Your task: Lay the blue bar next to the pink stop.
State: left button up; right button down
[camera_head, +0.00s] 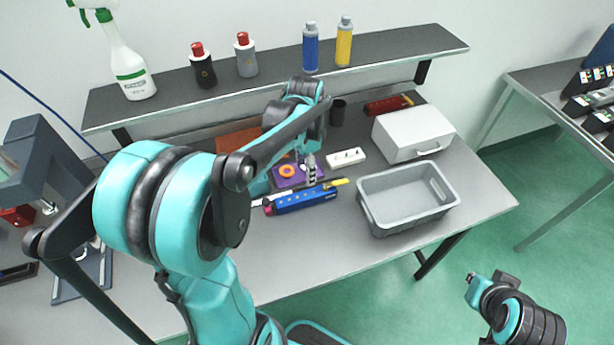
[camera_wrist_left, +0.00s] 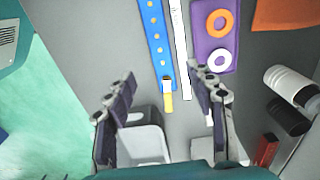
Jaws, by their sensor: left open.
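The blue bar (camera_head: 292,204), with a row of dots along it, lies on the grey bench near its front edge. It also shows in the left wrist view (camera_wrist_left: 154,38), with orange dots. A small pinkish-red piece (camera_head: 268,211) shows at its left end; I cannot tell surely whether it is the pink stop. My left gripper (camera_head: 309,178) is above the bench near the bar's right part. Its spread fingers (camera_wrist_left: 164,82) are empty, with the bar's end showing between them. My right gripper (camera_head: 474,284) is low at the bottom right, off the bench.
A purple tray (camera_wrist_left: 201,62) with an orange ring and a white ring lies beside a thin pale strip (camera_wrist_left: 181,60). A grey bin (camera_head: 370,208), a white box (camera_head: 402,126) and a white power strip (camera_head: 346,157) stand to the right. A shelf (camera_head: 270,72) runs behind.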

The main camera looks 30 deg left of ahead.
pick_arm(q)
jog(key=s+d+r+n+t, duration=0.3)
jog(key=s+d+n+t, duration=0.4)
jog(key=s+d, duration=0.3)
jog(key=shift+s+d+r+n, duration=0.3)
jog(key=shift+s+r+n, duration=0.05)
jog(key=shift+s+n, duration=0.15)
jog(key=shift+f, duration=0.1)
notch_tip(320, 180, down, 5)
jog(key=b, duration=0.4)
jog(key=shift+r+b, duration=0.2)
jog(key=shift+b, duration=0.15)
